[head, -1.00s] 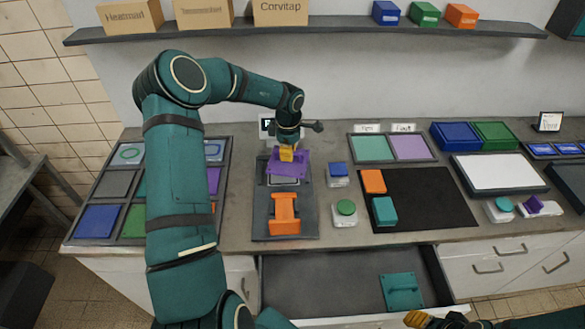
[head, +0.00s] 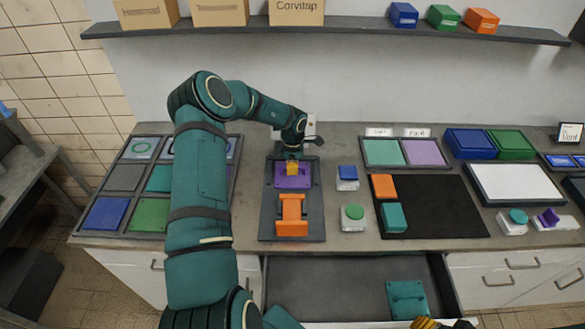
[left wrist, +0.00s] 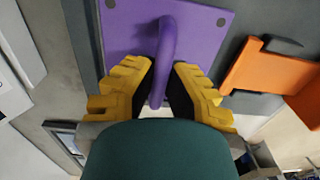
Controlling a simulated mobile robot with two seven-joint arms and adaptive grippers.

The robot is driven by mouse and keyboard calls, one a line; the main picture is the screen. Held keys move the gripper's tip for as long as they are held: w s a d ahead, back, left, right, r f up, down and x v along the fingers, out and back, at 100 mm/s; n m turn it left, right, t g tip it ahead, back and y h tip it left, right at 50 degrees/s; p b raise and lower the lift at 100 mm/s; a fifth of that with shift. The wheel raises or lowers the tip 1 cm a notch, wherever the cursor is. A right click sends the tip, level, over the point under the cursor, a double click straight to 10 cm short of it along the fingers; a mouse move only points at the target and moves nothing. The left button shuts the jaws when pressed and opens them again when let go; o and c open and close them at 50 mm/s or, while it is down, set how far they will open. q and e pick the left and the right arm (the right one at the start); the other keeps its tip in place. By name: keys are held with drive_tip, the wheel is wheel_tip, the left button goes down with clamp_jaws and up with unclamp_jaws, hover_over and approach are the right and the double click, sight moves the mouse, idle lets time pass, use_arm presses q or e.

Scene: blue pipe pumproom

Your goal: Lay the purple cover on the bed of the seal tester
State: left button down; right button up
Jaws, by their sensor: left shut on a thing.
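The purple cover (head: 293,181) is a flat plate with an arched handle. It lies level over the back part of the dark seal tester (head: 266,228), behind the tester's orange part (head: 292,215). Whether it touches the bed cannot be told. My left gripper (head: 292,168) is above it, with yellow fingers shut on its handle. In the left wrist view, the cover (left wrist: 215,32) fills the top middle and the left gripper's fingers (left wrist: 162,88) straddle the handle. My right gripper (head: 430,323) shows only in part at the bottom edge; its jaws are cut off.
A tray of coloured plates (head: 104,213) stands left of the tester. Blue-topped (head: 347,178) and green-topped (head: 352,217) blocks stand close on its right, then a black mat (head: 440,210) with orange and teal pieces. An open drawer (head: 340,285) below holds a teal plate.

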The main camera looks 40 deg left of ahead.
use_arm(q)
drive_tip(key=shift+f, duration=0.2)
drive_tip(key=shift+f, duration=0.15)
drive_tip(key=c, duration=1.1)
unclamp_jaws()
drive_tip(key=shift+c, duration=0.2)
wheel_tip(320, 180, up, 12)
drive_tip(key=shift+p, duration=0.45)
